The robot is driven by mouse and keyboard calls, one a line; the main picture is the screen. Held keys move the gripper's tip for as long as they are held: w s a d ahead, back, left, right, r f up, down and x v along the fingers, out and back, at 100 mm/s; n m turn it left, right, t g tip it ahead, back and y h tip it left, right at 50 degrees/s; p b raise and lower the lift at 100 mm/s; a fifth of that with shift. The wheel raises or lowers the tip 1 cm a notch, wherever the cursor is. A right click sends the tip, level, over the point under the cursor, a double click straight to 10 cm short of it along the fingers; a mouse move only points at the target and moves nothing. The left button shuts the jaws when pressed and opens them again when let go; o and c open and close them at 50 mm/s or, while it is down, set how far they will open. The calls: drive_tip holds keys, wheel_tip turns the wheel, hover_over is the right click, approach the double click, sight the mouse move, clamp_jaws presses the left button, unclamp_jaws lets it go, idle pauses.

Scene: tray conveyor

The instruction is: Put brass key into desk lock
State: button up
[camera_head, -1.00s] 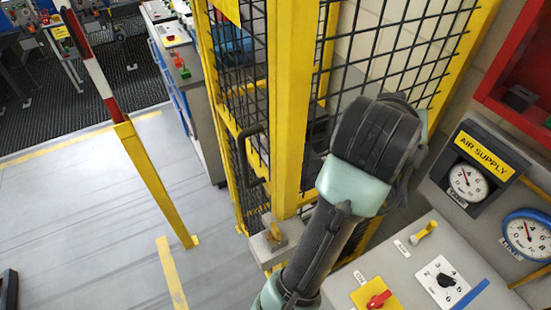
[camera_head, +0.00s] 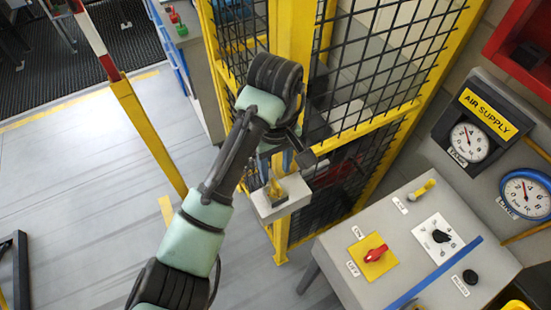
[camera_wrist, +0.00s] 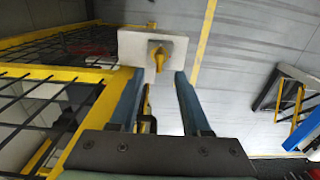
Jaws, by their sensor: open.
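The brass key (camera_head: 274,188) stands in a pale grey box (camera_head: 283,204) on the yellow cage post. In the wrist view the brass key (camera_wrist: 159,60) sticks out of a grey plate on the box's pale face (camera_wrist: 128,44). My gripper (camera_wrist: 158,77) is open, its two blue-grey fingers pointing at the box. The key lies just past and between the fingertips, not gripped. In the head view my wrist hangs above the box and hides much of the gripper. The grey control desk (camera_head: 408,226) is at right; I cannot tell which fitting is its lock.
The desk carries a yellow lever-like piece (camera_head: 423,189), a red switch (camera_head: 376,253), a black selector knob (camera_head: 441,236) and a black round fitting (camera_head: 470,276). The yellow mesh cage (camera_head: 375,75) stands close beside my gripper. Open floor (camera_head: 70,190) lies at left.

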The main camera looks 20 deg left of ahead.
sight(275, 183)
wheel_tip(275, 183, down, 2)
drive_tip(key=shift+f+b, duration=0.25)
drive_tip(key=shift+b, duration=0.05)
drive_tip(key=shift+f+p, duration=0.35)
drive_tip(key=shift+p, duration=0.1)
drive_tip(key=shift+f+p, duration=0.3)
drive_tip(key=shift+f, duration=1.65)
drive_tip(key=shift+c, duration=0.3)
clamp_jaws()
drive_tip(key=shift+r+p, duration=1.95)
drive_tip(key=shift+p, duration=0.3)
wheel_tip(275, 183, up, 4)
drive_tip(key=p, duration=0.4)
drive_tip(key=shift+f, duration=0.1)
